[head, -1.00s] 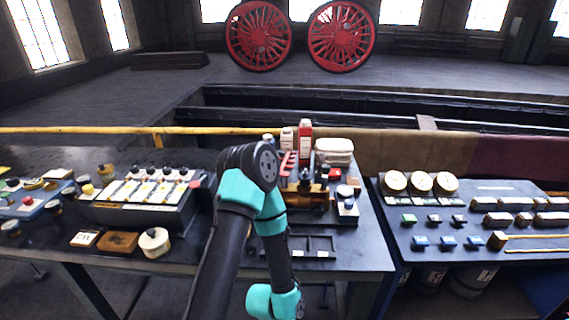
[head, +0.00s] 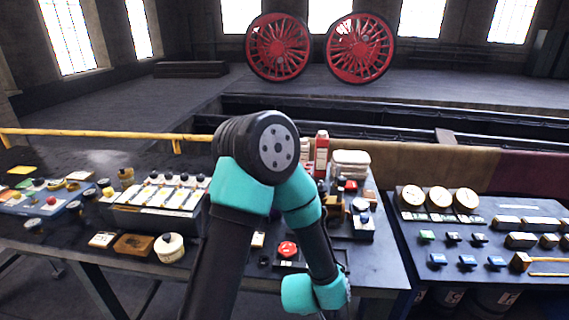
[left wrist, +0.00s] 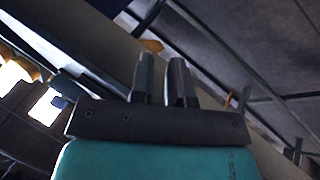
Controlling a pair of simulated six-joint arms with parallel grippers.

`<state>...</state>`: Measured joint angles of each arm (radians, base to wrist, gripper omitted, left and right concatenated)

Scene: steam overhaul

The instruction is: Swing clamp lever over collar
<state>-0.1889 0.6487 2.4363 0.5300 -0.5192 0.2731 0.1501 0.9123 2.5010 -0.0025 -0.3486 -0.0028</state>
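One of my arms, with teal joints, rises across the middle bench in the head view and bends down to the right; its gripper is out of sight there. In the left wrist view my left gripper (left wrist: 161,62) has two dark fingers with a narrow gap, nothing between them. It is not near any bench object that I can make out. Brass and dark fittings (head: 338,206) stand on the middle bench, partly behind the arm. I cannot make out the clamp lever or the collar among them. My right gripper is not in view.
A red knob (head: 288,249) shows between the arm links. A red-and-white bottle (head: 321,155) and a pale stack (head: 351,162) stand behind. A switch panel (head: 155,205) and a white pot (head: 169,247) are on the left. The right bench (head: 465,272) carries gauges and blocks.

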